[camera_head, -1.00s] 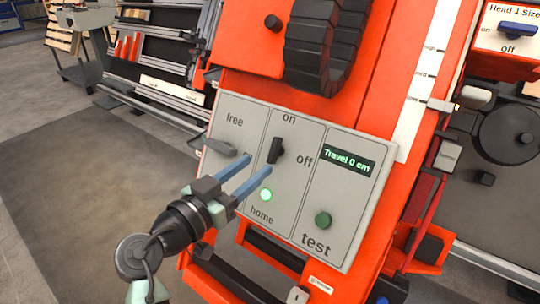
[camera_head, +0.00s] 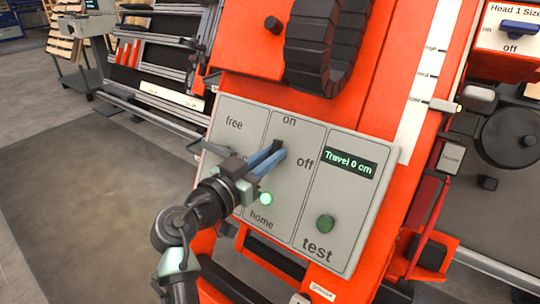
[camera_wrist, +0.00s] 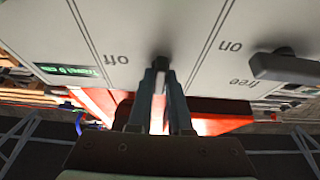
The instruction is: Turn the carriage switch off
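The carriage switch (camera_head: 278,144) is a small black knob in the middle column of the grey panel (camera_head: 352,215), between the labels "on" above and "off" at its right. My gripper (camera_head: 282,154) is at the knob, its two blue fingers close together and hiding most of it. In the wrist view the knob (camera_wrist: 161,62) shows between the fingertips of my gripper (camera_wrist: 161,74), which look closed on it. The knob's exact angle is hard to tell. A green light (camera_head: 265,198) is lit below it.
A grey lever (camera_wrist: 285,67) by the "free" label is near my gripper, mostly hidden in the head view. A green test button (camera_head: 325,223) and a display reading "Travel 0 cm" (camera_head: 349,162) are at right. The orange machine body (camera_head: 395,60) surrounds the panel.

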